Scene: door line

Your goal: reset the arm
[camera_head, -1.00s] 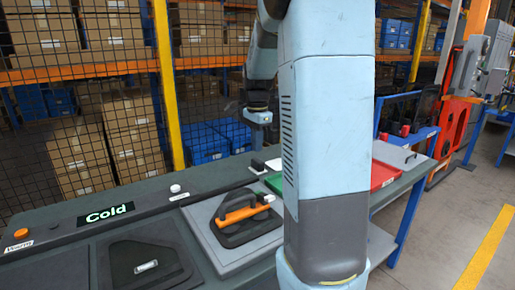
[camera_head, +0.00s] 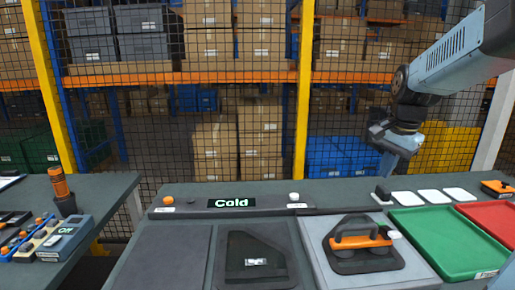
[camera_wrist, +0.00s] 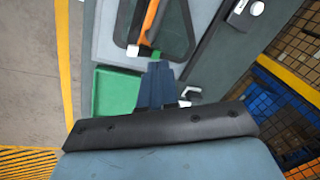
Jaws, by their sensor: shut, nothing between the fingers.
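My arm (camera_head: 452,58) comes in from the upper right of the head view, bent at the elbow. My gripper (camera_head: 390,160) hangs at its end, above the back edge of the bench and left of the green tray. In the wrist view my gripper (camera_wrist: 158,72) is shut and empty, its dark blue fingers together. It shows over the bench, near a black lid with an orange handle (camera_wrist: 150,20) and the green tray (camera_wrist: 117,92). No object touches the fingers that I can see.
A side table (camera_head: 110,195) stands left. Mesh fence (camera_head: 270,120) and shelves stand behind.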

